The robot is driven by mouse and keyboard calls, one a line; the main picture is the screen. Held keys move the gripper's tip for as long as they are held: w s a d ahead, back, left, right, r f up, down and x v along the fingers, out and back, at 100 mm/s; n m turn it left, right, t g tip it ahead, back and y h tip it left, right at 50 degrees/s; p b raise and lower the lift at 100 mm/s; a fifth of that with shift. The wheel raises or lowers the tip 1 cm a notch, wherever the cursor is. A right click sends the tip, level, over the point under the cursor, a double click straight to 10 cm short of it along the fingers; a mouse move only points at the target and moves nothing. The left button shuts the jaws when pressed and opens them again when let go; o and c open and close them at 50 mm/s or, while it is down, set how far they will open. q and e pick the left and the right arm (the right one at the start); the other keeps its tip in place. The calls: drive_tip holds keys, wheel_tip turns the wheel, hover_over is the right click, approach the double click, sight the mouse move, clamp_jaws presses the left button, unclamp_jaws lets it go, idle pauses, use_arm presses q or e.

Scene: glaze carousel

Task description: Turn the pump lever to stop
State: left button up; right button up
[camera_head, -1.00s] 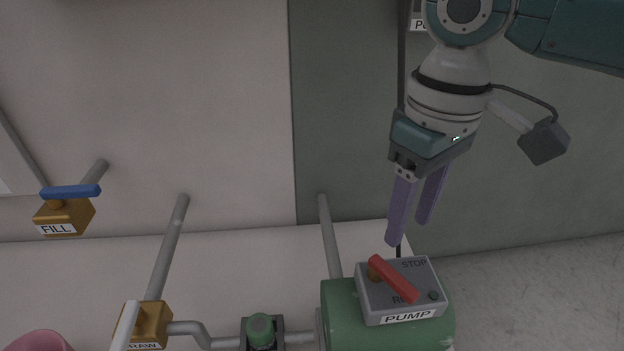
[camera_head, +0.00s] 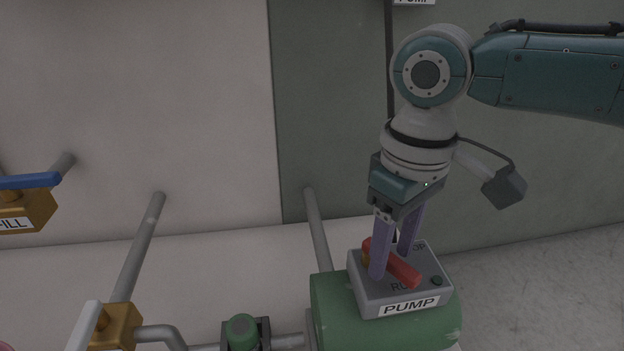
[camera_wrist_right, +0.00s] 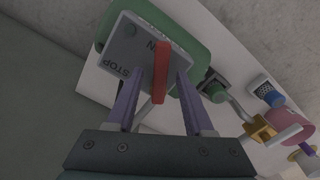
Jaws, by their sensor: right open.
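The red pump lever (camera_head: 405,271) sits on top of a grey box labelled PUMP (camera_head: 367,297), on a green pump body (camera_head: 335,320). The lever slants across the box toward the lower right; the RUN and STOP marks are partly covered. My right gripper (camera_head: 390,264) is open and points down, one finger on each side of the lever. In the right wrist view the lever (camera_wrist_right: 161,72) runs between the two spread fingers (camera_wrist_right: 160,78), and the STOP mark shows beside the left finger. Whether a finger touches the lever I cannot tell. My left gripper is not in view.
A grey pipe (camera_head: 318,232) rises behind the pump. A green knob fitting (camera_head: 242,331) stands left of it. Farther left are a brass valve with a white handle (camera_head: 84,325) and the FILL valve with a blue handle (camera_head: 28,181). The floor at right is clear.

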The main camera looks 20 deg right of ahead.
clamp_jaws()
idle(1.3)
